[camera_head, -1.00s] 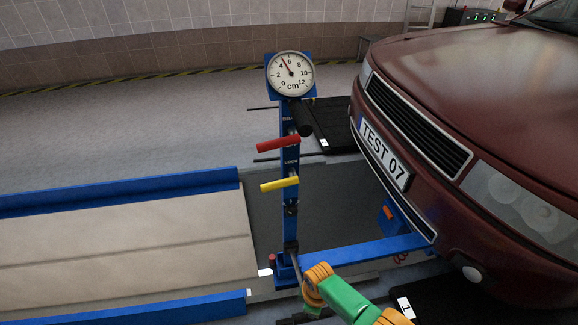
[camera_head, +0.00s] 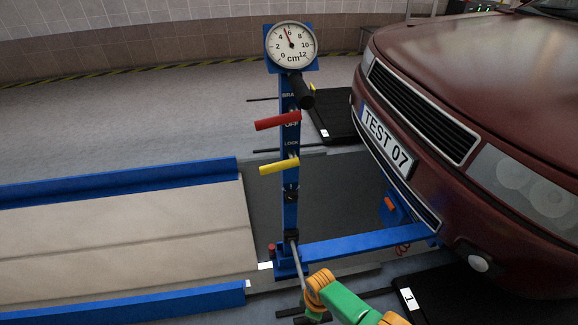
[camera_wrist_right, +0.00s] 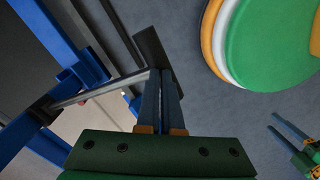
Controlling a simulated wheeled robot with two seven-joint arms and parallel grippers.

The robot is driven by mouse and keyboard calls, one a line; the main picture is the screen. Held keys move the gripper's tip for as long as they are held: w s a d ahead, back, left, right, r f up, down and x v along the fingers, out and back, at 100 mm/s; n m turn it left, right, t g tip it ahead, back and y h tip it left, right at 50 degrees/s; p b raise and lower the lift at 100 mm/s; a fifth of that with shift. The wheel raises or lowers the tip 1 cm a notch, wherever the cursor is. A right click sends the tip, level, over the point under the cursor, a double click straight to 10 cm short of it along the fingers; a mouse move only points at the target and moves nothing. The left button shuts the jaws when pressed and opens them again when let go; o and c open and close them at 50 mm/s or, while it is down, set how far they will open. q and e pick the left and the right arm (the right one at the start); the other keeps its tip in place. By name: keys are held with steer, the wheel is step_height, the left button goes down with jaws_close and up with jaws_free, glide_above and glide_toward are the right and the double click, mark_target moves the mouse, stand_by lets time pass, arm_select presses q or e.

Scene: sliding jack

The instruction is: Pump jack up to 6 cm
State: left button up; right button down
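The blue jack column (camera_head: 289,205) stands upright in the head view with a round cm gauge (camera_head: 291,45) on top. Its needle points just short of 6. A red lever (camera_head: 277,121) and a yellow lever (camera_head: 279,166) stick out left. The metal pump lever (camera_head: 297,262) slopes down from the column's foot. My right gripper (camera_wrist_right: 161,75) has its blue fingers together at the dark bar (camera_wrist_right: 152,52) on that lever's end; I see no bar between them. My left gripper (camera_wrist_right: 275,125) shows at the wrist view's right edge, fingers apart and empty.
A dark red car (camera_head: 470,100) with plate TEST 07 stands at the right. The jack's blue arm (camera_head: 365,246) reaches toward its front. A blue-edged ramp (camera_head: 120,185) lies at the left. Dark pads lie on the floor. The grey floor behind the ramp is clear.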

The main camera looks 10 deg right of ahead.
steer(key=w+r+p, duration=0.3)
steer(key=r+p, duration=0.1)
steer(key=r, duration=0.3)
steer(key=w+r+p, duration=0.3)
steer(key=r+p, duration=0.2)
steer(key=r, duration=0.2)
steer(key=shift+r, duration=0.15)
steer(key=shift+a, duration=0.1)
stand_by(0.4)
